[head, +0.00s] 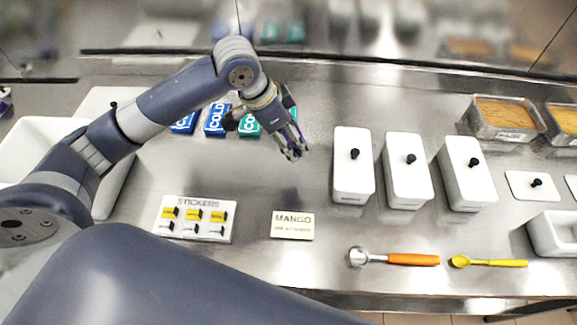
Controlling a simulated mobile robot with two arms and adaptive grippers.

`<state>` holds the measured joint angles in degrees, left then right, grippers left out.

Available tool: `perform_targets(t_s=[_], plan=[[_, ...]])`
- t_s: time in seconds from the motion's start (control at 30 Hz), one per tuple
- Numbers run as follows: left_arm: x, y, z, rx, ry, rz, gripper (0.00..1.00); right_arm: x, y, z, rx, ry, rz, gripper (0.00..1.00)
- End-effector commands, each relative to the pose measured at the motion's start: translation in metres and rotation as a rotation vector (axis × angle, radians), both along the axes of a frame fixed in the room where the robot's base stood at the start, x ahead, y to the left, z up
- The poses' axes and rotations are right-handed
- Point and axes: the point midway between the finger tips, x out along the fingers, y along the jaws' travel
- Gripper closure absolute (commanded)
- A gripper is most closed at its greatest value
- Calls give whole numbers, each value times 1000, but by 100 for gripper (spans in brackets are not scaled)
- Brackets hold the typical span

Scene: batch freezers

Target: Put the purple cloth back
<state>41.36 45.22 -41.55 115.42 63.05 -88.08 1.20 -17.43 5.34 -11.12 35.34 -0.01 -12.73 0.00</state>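My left gripper (292,151) hangs above the steel counter, in front of the blue and green cold packs and left of the white lidded tubs. A little purple shows between and along its fingers. I cannot tell whether this is the purple cloth or part of the gripper, nor whether the fingers are shut. No spread-out purple cloth is clearly visible on the counter. My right gripper is not in view.
Cold packs (184,123) lie behind my arm. White lidded tubs (353,178) stand right of centre. A sticker board (195,218), a MANGO card (292,226), an orange-handled scoop (412,260) and a yellow spoon (490,263) lie in front. Bare counter surrounds the card.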

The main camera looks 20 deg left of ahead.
Motion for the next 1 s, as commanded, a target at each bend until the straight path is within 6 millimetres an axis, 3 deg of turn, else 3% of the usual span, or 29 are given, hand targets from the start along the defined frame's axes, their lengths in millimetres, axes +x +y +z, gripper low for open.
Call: perform_targets(t_s=[0.4,0.67,1.0], plan=[[16,-7,-21,-1,0,-335,57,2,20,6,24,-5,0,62],[19,-9,-30,-1,1,-419,57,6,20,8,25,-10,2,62],[19,-9,-84,-1,2,-423,57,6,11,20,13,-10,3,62]])
